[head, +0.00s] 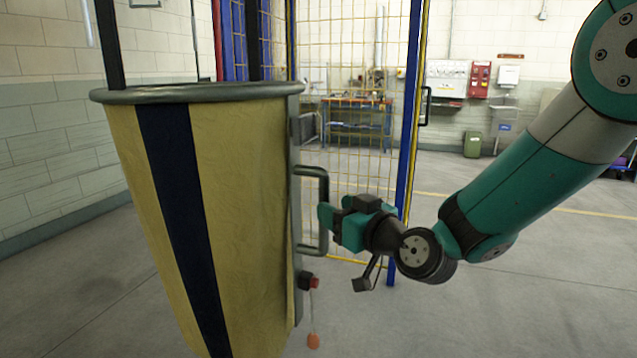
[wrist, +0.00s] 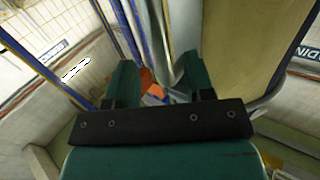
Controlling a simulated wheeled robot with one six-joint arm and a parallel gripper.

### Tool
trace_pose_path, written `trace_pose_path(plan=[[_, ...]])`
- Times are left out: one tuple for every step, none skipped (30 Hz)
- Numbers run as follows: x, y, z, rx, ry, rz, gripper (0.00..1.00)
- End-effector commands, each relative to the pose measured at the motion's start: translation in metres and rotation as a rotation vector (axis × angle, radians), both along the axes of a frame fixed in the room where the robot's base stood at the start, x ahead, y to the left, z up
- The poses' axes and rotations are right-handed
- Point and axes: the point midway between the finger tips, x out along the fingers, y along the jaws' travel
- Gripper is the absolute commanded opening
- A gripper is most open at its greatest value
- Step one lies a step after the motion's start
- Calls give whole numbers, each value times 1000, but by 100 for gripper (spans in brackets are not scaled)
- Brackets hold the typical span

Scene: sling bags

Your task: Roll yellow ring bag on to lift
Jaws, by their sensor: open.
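The yellow ring bag (head: 245,200) hangs at the left of the head view. It is a tall yellow sack with a dark navy stripe, a grey metal ring around its top and dark straps going up. A grey handle (head: 324,180) stands out from a plate on its right side. My gripper (head: 324,215) is open at the handle's upright bar, its fingers overlapping the bar in the picture. The wrist view shows the two teal fingers (wrist: 161,80) apart, with a grey bar between and beyond them and the yellow bag (wrist: 235,45) at right. Contact cannot be told.
A red button and an orange pendant (head: 313,340) hang below the handle. A yellow mesh fence with a blue post (head: 409,120) stands behind my gripper. A workbench (head: 357,115) is at the back. The floor at right is clear.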

Motion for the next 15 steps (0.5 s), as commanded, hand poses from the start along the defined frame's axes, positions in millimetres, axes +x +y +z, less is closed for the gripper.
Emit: trace_pose_path(plan=[[9,8,5,-1,1,4,48],[14,11,5,-1,0,3,48],[20,16,4,-1,0,3,48],[24,19,4,0,0,3,48],[28,22,3,-1,0,3,48],[33,25,3,-1,1,3,48],[36,27,2,-1,0,3,48],[39,30,2,-2,1,2,48],[42,32,1,-1,1,3,48],[44,33,1,-1,0,2,48],[45,34,1,-1,0,2,48],[47,35,0,0,2,2,48],[48,36,0,0,1,1,48],[49,36,0,0,1,1,48],[49,37,0,0,1,1,48]])
